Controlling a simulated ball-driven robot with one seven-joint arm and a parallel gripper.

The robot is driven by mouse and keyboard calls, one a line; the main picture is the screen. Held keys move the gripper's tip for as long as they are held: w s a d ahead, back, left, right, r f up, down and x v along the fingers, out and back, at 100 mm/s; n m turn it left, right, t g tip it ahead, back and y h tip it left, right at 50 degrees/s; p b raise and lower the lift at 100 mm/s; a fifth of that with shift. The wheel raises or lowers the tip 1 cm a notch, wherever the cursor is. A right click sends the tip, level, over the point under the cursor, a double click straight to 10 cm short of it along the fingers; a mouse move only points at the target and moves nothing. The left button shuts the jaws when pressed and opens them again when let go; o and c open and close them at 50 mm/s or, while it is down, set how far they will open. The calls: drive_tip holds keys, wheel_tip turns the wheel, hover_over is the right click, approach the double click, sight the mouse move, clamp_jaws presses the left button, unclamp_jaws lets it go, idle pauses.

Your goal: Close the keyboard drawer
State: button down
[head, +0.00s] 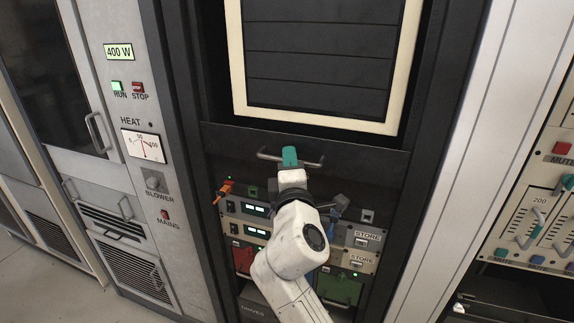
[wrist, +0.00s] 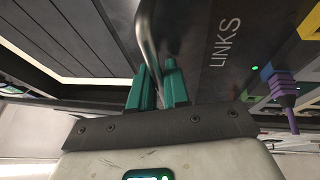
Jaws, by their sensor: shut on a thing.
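The keyboard drawer seems to be the dark panel (head: 375,162) below the cream-framed louvred panel in the middle rack. It has a horizontal metal bar handle (head: 314,163). In the wrist view the handle (wrist: 149,38) runs down between the teal fingers. My gripper (head: 289,155) is at the middle of the bar, and it shows in the wrist view (wrist: 157,88) shut on the handle. My white arm hides part of the drawer front and the units below. I cannot tell how far the drawer stands out, and no keyboard is visible.
Below the drawer are units with lit displays (head: 256,209), STORE labels (head: 367,237) and coloured plugs (head: 224,190). A grey cabinet (head: 125,150) with a meter stands left. A slider panel (head: 540,215) stands right. A dark surface marked LINKS (wrist: 225,50) is close to the gripper.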

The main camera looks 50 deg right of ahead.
drive_tip(key=shift+w+d, duration=0.25)
drive_tip(key=shift+d, duration=0.5)
drive_tip(key=c, duration=1.5)
unclamp_jaws()
drive_tip(key=shift+d, duration=0.1)
drive_tip(key=shift+o, duration=0.2)
drive_tip(key=b+v, duration=0.2)
drive_tip(key=v, duration=0.9)
drive_tip(key=shift+b, duration=0.35)
